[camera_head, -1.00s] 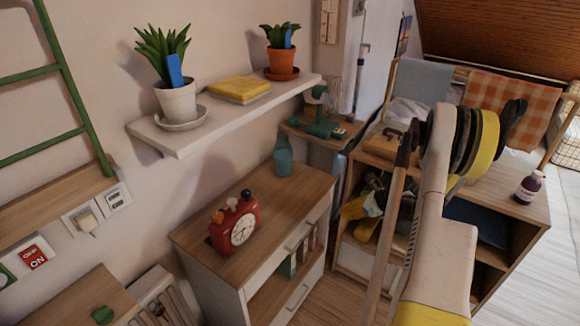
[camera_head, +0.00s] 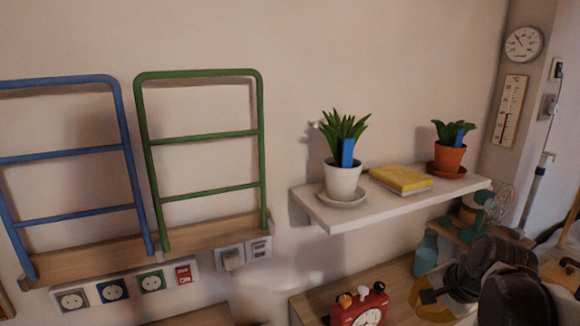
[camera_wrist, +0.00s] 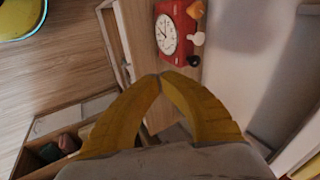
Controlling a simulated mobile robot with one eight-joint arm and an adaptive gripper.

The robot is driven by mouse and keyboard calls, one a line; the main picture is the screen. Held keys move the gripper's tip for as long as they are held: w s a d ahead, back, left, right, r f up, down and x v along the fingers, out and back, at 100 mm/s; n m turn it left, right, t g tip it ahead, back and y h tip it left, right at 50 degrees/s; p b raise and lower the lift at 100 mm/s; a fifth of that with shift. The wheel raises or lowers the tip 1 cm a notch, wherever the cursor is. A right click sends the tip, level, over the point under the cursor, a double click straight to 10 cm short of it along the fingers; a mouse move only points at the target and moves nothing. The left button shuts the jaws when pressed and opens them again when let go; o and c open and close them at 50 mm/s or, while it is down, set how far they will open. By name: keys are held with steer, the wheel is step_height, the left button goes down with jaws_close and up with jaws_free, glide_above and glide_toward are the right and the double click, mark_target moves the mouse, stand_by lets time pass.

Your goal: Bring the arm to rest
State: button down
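My gripper (camera_wrist: 159,76) has two yellow fingers whose tips meet in the wrist view, with nothing visible between them. It also shows low at the right in the head view (camera_head: 418,292), partly blurred, over the wooden cabinet top. The dark joints of my arm fill the lower right corner there. In the head view the clock (camera_head: 358,306) is cut off by the bottom edge.
A white wall shelf (camera_head: 330,217) holds two potted plants and a yellow book (camera_head: 400,179). Blue and green racks (camera_head: 200,135) are at left. Wood floor (camera_wrist: 50,65) is open in the wrist view.

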steer(key=s+a+r+n+t+h, duration=0.1)
steer(key=s+a+r+n, duration=0.1)
steer(key=s+a+n, duration=0.8)
steer(key=s+n, duration=0.2)
steer(key=shift+s+n, duration=0.3)
steer(key=shift+s, duration=0.1)
steer(key=shift+a, duration=0.1)
